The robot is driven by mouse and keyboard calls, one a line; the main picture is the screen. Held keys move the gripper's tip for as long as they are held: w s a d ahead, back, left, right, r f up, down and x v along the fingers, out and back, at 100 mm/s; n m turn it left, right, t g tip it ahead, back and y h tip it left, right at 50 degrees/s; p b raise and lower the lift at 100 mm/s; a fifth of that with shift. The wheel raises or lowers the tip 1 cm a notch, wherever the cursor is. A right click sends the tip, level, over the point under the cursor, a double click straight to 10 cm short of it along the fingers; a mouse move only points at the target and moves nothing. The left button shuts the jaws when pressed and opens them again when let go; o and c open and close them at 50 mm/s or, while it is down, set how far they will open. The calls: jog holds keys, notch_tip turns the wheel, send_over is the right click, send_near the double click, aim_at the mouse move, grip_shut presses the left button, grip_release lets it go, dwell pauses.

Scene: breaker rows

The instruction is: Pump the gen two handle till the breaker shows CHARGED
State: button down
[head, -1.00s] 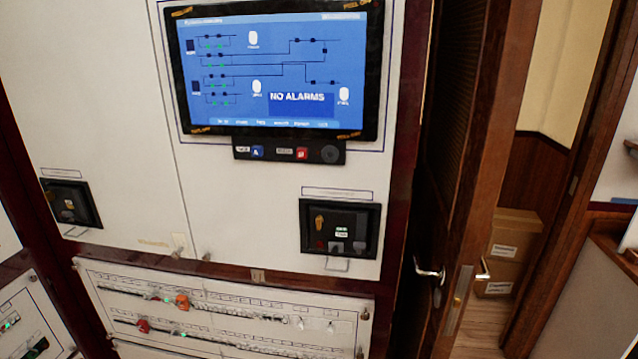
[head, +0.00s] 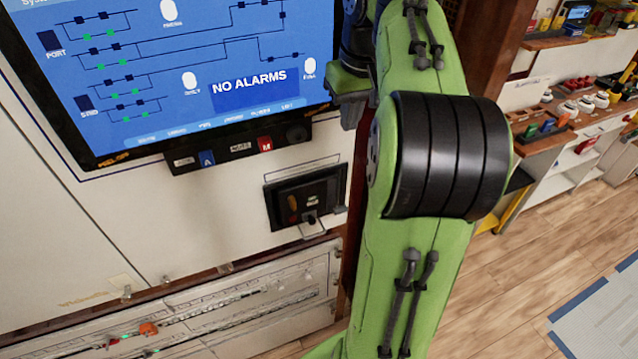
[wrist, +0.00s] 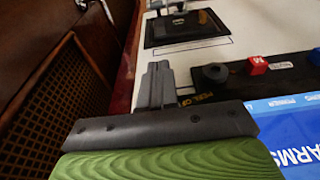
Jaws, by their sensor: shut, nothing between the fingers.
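A black breaker unit (head: 306,197) is set in the white panel below the screen in the head view. It has a small orange-brown piece at left, a pale label and a dark part at the bottom. Its label text is too small to read, so I cannot tell whether it is gen two or shows CHARGED. The breaker unit also shows at the top of the wrist view (wrist: 186,28). My gripper (head: 350,116) is beside the screen's right edge, above the breaker and apart from it. In the wrist view my gripper's fingers (wrist: 156,84) are shut and empty.
The screen (head: 180,70) reads NO ALARMS. A strip with a blue button, a red button and a black knob (head: 240,146) lies under it, close to my gripper. Shelves (head: 570,120) stand at far right.

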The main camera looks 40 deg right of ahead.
jog(key=b, duration=0.8)
send_over(340, 209)
jog(key=w, duration=0.3)
jog(key=f, duration=2)
jog(key=shift+d+f, duration=0.1)
jog(key=shift+d, duration=0.25)
jog(key=s+f, duration=0.2)
jog(key=f, duration=0.1)
jog(key=shift+s+a, duration=0.15)
jog(key=shift+a, duration=0.15)
jog(key=shift+f+b, duration=0.1)
jog(key=shift+b, duration=0.2)
jog(key=shift+s+f+b, duration=0.1)
jog(key=shift+f+b, duration=0.05)
jog(key=shift+b, duration=0.25)
jog(key=shift+s+t+b, duration=0.2)
jog(key=shift+t+b, duration=0.1)
jog(key=shift+b, duration=0.05)
